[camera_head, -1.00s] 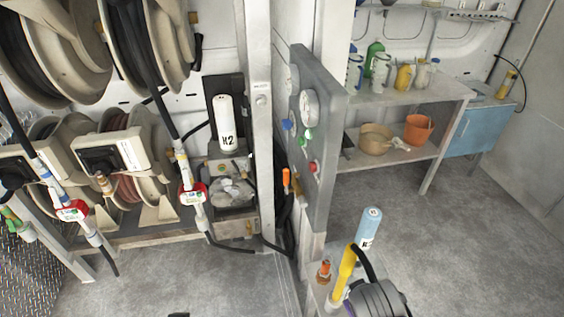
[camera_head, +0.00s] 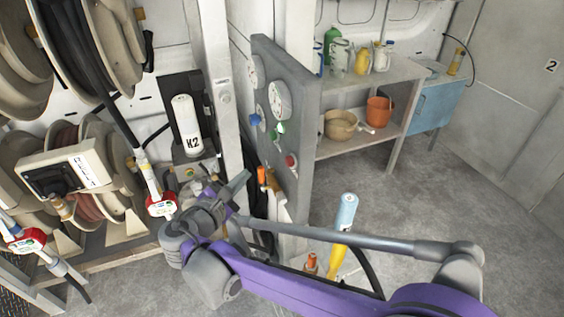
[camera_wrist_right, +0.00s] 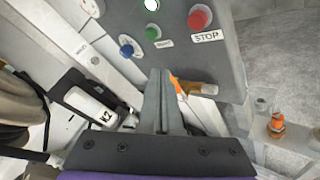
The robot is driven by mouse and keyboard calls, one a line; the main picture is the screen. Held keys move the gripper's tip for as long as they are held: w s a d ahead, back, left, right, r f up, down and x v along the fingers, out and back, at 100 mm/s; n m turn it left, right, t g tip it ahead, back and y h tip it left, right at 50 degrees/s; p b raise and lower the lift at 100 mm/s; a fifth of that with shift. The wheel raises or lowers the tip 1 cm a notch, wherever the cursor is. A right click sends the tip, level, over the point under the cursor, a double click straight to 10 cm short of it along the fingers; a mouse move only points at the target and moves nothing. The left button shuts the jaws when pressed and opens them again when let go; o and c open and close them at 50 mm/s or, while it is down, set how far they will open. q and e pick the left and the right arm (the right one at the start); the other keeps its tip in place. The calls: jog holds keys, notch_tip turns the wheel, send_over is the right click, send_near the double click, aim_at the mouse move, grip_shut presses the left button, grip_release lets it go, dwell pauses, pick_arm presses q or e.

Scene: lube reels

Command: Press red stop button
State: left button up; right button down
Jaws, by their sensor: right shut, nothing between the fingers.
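The red stop button (camera_head: 291,161) sits low on the grey control panel (camera_head: 283,62) in the head view. In the right wrist view the red stop button (camera_wrist_right: 200,17) is at the upper right, above a STOP label (camera_wrist_right: 207,36). A green button (camera_wrist_right: 152,33) and a blue knob (camera_wrist_right: 127,49) are to its left. My right gripper (camera_head: 239,181) is shut and empty, in front of the panel and left of the red button, apart from it. Its closed fingers (camera_wrist_right: 162,98) point up toward the panel in the wrist view. My left gripper is not in view.
Hose reels (camera_head: 90,45) and a white K2 cylinder (camera_head: 186,126) stand at the left. A shelf (camera_head: 397,70) with jugs and an orange pot (camera_head: 379,110) is behind the panel. Floor at right is clear.

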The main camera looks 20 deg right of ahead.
aim_at(289, 161)
jog(key=shift+w+a+r, duration=0.15)
jog(key=shift+a+r, duration=0.05)
jog(key=shift+a, duration=0.15)
jog(key=shift+d, duration=0.1)
jog(key=d, duration=0.8)
jog(key=shift+w+d, duration=0.15)
jog(key=shift+d, duration=0.2)
dwell(1.8)
jog(key=shift+d, duration=0.4)
jog(key=shift+d, duration=0.5)
dwell(0.8)
jog(key=shift+a, duration=0.95)
